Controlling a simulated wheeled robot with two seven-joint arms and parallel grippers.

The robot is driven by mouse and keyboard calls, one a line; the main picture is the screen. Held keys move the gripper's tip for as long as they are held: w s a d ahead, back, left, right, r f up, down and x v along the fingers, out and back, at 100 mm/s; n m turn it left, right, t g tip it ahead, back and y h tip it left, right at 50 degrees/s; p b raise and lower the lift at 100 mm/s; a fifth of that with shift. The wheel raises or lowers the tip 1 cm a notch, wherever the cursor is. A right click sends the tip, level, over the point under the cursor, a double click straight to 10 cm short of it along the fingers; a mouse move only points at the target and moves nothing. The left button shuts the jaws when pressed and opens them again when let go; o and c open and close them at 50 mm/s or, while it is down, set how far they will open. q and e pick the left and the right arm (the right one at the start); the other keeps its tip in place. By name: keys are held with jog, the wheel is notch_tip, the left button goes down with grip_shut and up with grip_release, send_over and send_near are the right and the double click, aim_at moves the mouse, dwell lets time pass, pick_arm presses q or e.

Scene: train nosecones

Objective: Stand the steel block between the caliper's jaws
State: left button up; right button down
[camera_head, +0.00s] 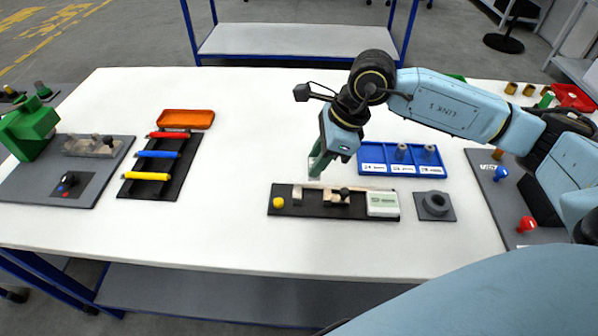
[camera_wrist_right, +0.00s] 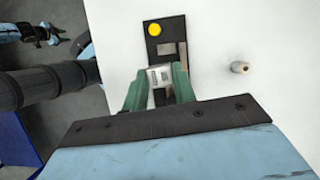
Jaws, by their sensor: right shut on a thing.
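My right gripper (camera_head: 318,166) points down just behind the caliper board and is shut. In the right wrist view its green fingers (camera_wrist_right: 160,85) close on a small pale grey steel block (camera_wrist_right: 160,76) with marks on its face. The caliper (camera_head: 338,197) lies on a dark board, with one jaw (camera_head: 297,195) toward the left and a white display box (camera_head: 382,204) at the right end. Part of the caliper board (camera_wrist_right: 151,47) shows beyond the block in the wrist view. My left gripper is not in view.
A yellow knob (camera_head: 278,202) sits at the board's left end. A grey ring fixture (camera_head: 435,205) stands to its right. A blue tray (camera_head: 402,171) is behind. A black rack with coloured handles (camera_head: 158,168) is further left. White table is clear between rack and caliper.

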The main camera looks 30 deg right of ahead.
jog(key=shift+w+d+r+m, duration=0.15)
jog(key=shift+w+r+m, duration=0.1)
jog(key=shift+w+m, duration=0.05)
jog(key=shift+w+f, duration=0.1)
jog(key=shift+f, duration=0.3)
send_near(306, 199)
jog(key=shift+w+a+r, duration=0.1)
jog(key=shift+a+r, duration=0.05)
jog(key=shift+a, duration=0.3)
jog(key=shift+w+a+r, duration=0.1)
jog(key=shift+a+r, duration=0.1)
jog(key=shift+a, duration=0.2)
jog(key=shift+w+f, duration=0.1)
jog(key=shift+f, duration=2.2)
jog(key=shift+f, duration=0.1)
jog(key=c, duration=1.1)
grip_release()
